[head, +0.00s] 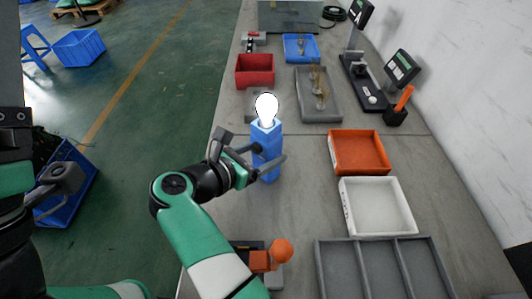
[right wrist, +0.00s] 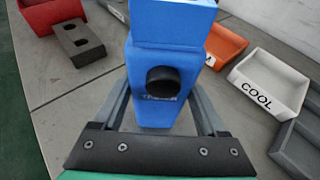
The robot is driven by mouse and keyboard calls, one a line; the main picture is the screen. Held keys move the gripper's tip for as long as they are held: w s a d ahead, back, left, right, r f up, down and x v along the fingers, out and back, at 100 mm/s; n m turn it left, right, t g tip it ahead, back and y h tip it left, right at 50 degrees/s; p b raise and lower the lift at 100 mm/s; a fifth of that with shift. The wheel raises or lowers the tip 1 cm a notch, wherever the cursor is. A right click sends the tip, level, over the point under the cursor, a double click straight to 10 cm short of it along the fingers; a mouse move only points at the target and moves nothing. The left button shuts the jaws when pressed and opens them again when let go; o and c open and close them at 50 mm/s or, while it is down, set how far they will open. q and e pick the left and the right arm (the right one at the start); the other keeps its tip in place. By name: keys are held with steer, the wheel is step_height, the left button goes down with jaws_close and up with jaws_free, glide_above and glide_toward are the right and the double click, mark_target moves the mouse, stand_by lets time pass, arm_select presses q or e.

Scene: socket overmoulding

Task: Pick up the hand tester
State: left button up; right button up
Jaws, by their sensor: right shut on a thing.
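The hand tester (head: 266,140) is a blue upright box with a glowing white bulb on top, over the left part of the grey bench. In the right wrist view the blue body (right wrist: 150,108) shows a black round part on its near face and dark lettering below. My right gripper (head: 262,163) is shut on the tester, one finger on each side; the fingers also show in the right wrist view (right wrist: 160,100). I cannot tell whether the tester's base touches the bench. My left gripper (head: 62,180) is at the left edge, away from the bench, its jaw opening unclear.
An orange tray (head: 358,132), a white COOL tray (head: 343,207) and a grey divided tray (head: 362,240) stand to the right. A red bin (head: 255,84) and a grey tray (head: 337,112) lie beyond. A grey two-hole block (right wrist: 78,40) is behind the tester. An orange ball-ended item (head: 281,251) is near.

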mark_target(261, 122)
jaws_close()
step_height(261, 122, up, 9)
steer(key=p, duration=0.5)
steer(key=shift+r, duration=0.55)
steer(key=o, duration=0.7)
jaws_free()
steer(key=shift+c, duration=0.2)
steer(key=c, duration=0.8)
steer(key=shift+f, duration=0.15)
